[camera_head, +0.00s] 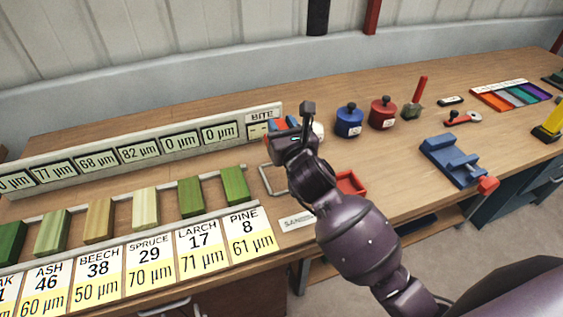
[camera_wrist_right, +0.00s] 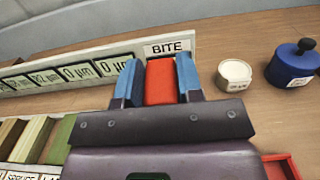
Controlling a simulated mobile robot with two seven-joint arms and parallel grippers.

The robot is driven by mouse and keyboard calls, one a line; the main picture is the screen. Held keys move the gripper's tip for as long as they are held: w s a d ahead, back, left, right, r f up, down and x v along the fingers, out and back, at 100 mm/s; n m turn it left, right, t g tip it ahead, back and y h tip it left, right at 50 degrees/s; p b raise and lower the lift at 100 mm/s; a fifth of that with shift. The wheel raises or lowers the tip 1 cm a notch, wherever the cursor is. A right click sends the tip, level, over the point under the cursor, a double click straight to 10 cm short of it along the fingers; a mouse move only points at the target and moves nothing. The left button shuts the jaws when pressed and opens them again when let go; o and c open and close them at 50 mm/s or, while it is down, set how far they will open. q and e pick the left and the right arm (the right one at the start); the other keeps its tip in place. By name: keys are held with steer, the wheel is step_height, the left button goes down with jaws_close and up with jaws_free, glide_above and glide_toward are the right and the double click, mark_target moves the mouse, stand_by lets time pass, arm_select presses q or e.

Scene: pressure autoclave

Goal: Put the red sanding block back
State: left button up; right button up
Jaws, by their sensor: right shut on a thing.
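The red sanding block (camera_wrist_right: 160,82) is between the blue fingers of my right gripper (camera_wrist_right: 158,80), in front of the BITE sign. In the head view the right gripper (camera_head: 284,124) is at the right end of the long display rail, above the table. My wrist hides most of the block there. A small red open tray (camera_head: 350,182) lies on the table to the right of my forearm; its corner shows in the right wrist view (camera_wrist_right: 281,167). A partly hidden SANDING label (camera_head: 297,221) is at the table's front edge. My left gripper is not in view.
The display rail (camera_head: 140,152) runs along the back left. Several wood blocks (camera_head: 145,208) stand before it. A white cup (camera_wrist_right: 235,73), a blue pot (camera_head: 349,121), a red pot (camera_head: 382,112) and a blue vise (camera_head: 453,160) stand to the right. A grey frame (camera_head: 268,180) lies near my wrist.

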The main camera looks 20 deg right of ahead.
step_height(320, 180, down, 10)
steer(key=shift+f+b, duration=0.1)
steer(key=shift+b, duration=1.1)
steer(key=shift+f, duration=0.25)
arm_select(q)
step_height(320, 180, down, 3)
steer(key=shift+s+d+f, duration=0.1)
arm_select(e)
steer(key=o, duration=1)
steer(key=shift+c, duration=0.2)
